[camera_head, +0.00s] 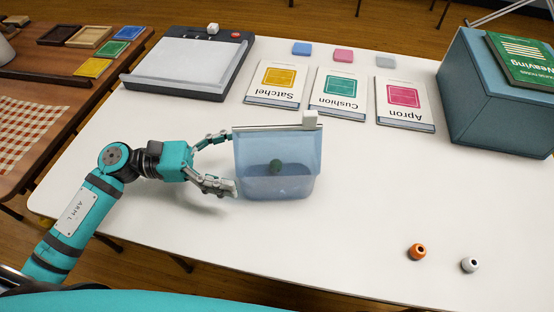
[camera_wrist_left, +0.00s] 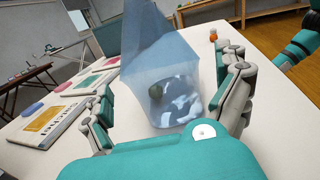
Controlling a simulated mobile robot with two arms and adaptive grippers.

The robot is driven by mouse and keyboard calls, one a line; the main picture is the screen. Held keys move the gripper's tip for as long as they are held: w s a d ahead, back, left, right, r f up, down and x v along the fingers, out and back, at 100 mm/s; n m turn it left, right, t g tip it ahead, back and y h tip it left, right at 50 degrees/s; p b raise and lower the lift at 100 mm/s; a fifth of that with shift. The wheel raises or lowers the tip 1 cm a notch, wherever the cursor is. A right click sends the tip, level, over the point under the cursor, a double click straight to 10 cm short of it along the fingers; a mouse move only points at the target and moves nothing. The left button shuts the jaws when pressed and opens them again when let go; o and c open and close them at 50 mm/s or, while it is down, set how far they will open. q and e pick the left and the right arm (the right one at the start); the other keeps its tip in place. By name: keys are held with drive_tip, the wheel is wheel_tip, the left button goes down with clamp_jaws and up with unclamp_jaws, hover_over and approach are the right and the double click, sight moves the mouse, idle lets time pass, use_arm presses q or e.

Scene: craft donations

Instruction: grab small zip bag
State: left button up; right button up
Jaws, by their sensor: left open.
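The small zip bag (camera_head: 262,155) is translucent blue and stands upright on the white table, with a pale slider (camera_head: 309,119) at the right end of its top edge. A dark green ball (camera_head: 276,166) shows inside it. My left gripper (camera_head: 232,161) is open at the bag's left side, one finger by the upper part and one by the lower front. In the left wrist view the bag (camera_wrist_left: 160,75) stands between the spread fingers (camera_wrist_left: 165,110), and I cannot tell whether either touches it. My right gripper is not in view.
Three booklets, Satchel (camera_head: 277,82), Cushion (camera_head: 338,92) and Apron (camera_head: 404,103), lie behind the bag. A teal box (camera_head: 490,105) bears a green book (camera_head: 525,60). An orange bead (camera_head: 417,251) and a white bead (camera_head: 469,264) lie front right. The table right of the bag is clear.

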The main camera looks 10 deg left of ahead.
use_arm(q)
drive_tip(key=shift+x, duration=1.2)
drive_tip(key=c, duration=0.7)
drive_tip(key=shift+r, duration=0.15)
